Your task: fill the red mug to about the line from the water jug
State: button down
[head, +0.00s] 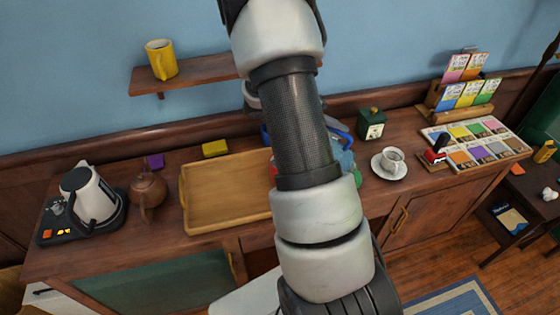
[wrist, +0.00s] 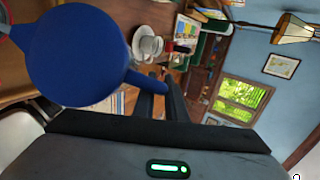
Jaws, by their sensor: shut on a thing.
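My gripper (wrist: 160,88) is shut on the handle of a blue jug, which I take for the water jug (wrist: 78,55). The red mug is almost wholly hidden: a sliver of red (head: 271,166) shows at the arm's left edge. Its line and its contents cannot be seen. Whether the jug is tilted I cannot tell.
A wooden tray (head: 212,222), a brown teapot (head: 148,190) and a kettle (head: 88,192) stand on the left of the cabinet top. A white cup (head: 392,160) on a saucer, a green box (head: 371,124) and colour cards stand right. A yellow mug (head: 161,62) sits on the wall shelf (head: 195,72).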

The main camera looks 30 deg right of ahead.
jog(key=shift+w+a+f+h+b, duration=0.1)
jog(key=shift+w+a+h+b, duration=0.1)
jog(key=shift+h+b, duration=0.3)
dwell(1.8)
